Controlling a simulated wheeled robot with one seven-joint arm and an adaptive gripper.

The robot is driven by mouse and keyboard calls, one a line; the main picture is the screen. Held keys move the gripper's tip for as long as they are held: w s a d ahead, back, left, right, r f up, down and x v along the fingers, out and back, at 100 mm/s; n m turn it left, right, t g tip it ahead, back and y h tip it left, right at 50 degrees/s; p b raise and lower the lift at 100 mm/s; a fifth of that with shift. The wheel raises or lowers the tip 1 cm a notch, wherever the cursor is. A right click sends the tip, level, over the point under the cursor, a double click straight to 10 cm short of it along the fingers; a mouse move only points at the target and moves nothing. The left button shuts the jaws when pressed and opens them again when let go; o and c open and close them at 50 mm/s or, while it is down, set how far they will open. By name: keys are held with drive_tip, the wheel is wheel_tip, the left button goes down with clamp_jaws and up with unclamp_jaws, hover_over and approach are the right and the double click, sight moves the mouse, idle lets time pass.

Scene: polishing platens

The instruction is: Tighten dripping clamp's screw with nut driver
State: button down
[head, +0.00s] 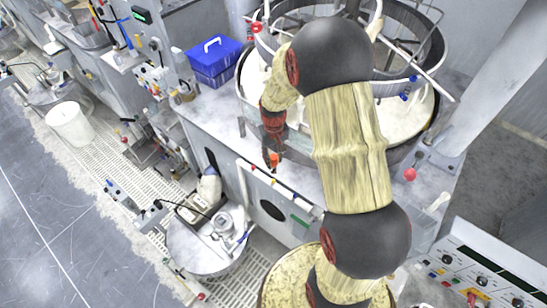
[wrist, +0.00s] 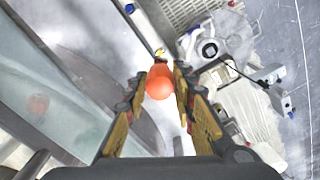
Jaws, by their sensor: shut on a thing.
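My gripper (wrist: 161,74) is shut on the orange handle of the nut driver (wrist: 158,84), held between the two fingertips in the wrist view. Most of the driver beyond the handle is hidden. In the head view my gripper (head: 272,148) points down beside the front of the polishing machine, with the orange handle (head: 276,158) showing small at its tips. I cannot make out a dripping clamp or its screw in either view. A small yellow and white piece (wrist: 160,54) shows just past the handle; I cannot tell what it is.
The round polishing basin (head: 441,108) stands behind my arm. A blue box (head: 213,62) sits on the bench at its left. A round-topped stand with fittings (head: 192,258) is below left, near a white bucket (head: 70,127). The grey floor at far left is clear.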

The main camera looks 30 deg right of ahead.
sight(273, 169)
drive_tip(key=shift+f+b, duration=1.6)
drive_tip(key=shift+f, duration=1)
drive_tip(key=shift+f+b, duration=0.6)
drive_tip(key=shift+f, duration=0.05)
drive_tip(key=shift+r, duration=0.4)
drive_tip(key=shift+f, duration=0.4)
idle(1.9)
drive_tip(key=shift+r, duration=0.25)
drive_tip(key=shift+r, duration=0.15)
idle(1.7)
